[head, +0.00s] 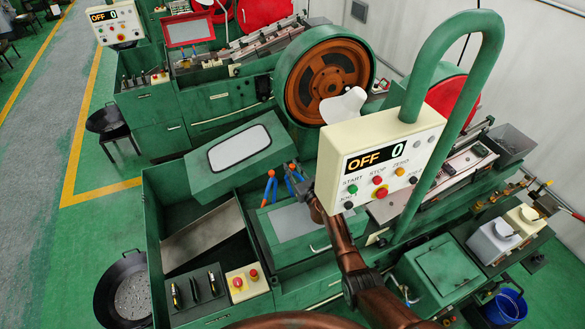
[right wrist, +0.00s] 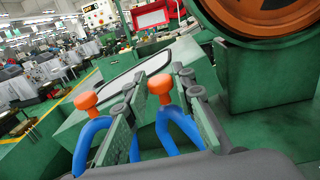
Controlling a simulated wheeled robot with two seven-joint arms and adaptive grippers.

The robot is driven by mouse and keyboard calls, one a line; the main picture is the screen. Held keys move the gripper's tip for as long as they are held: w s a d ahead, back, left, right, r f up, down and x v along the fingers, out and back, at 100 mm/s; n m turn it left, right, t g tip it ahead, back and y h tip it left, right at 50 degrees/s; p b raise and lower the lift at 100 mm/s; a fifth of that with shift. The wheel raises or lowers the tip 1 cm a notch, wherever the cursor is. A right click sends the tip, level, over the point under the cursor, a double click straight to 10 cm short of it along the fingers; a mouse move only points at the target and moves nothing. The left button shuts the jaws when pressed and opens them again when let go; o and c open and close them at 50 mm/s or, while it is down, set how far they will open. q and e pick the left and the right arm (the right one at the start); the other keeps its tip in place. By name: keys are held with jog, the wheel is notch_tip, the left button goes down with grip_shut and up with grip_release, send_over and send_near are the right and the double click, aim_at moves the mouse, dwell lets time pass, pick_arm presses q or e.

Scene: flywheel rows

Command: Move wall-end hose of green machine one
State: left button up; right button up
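Two blue hoses with orange tips stand on the nearest green machine, in front of its tilted windowed panel. In the head view, one hose (head: 270,187) stands clear on the left; the other (head: 289,186) is beside my right gripper (head: 293,168). In the right wrist view, my right gripper (right wrist: 160,98) is open, its grey fingers apart. The right-hand hose (right wrist: 165,128) rises between them, with its orange tip (right wrist: 160,84). The left-hand hose (right wrist: 88,140) is outside the left finger. Contact with a finger cannot be told. My left gripper is not in view.
A control box (head: 382,165) reading "OFF 0" hangs from a thick green tube (head: 487,60), close right of my gripper. A large orange-and-green flywheel (head: 327,80) stands behind. The windowed panel (head: 240,148) is left. A blue bucket (head: 505,307) is on the floor right.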

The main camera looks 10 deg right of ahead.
jog(key=shift+o, duration=1.4)
jog(key=shift+d, duration=0.1)
jog(key=shift+s+d+f, duration=0.1)
jog(key=shift+s+d, duration=0.3)
jog(key=s, duration=0.2)
jog(key=s+r, duration=0.1)
jog(key=shift+d, duration=0.3)
jog(key=v, duration=0.5)
jog(key=f+v, duration=0.1)
jog(key=v, duration=0.2)
jog(key=shift+s+a, duration=0.1)
jog(key=shift+a, duration=0.15)
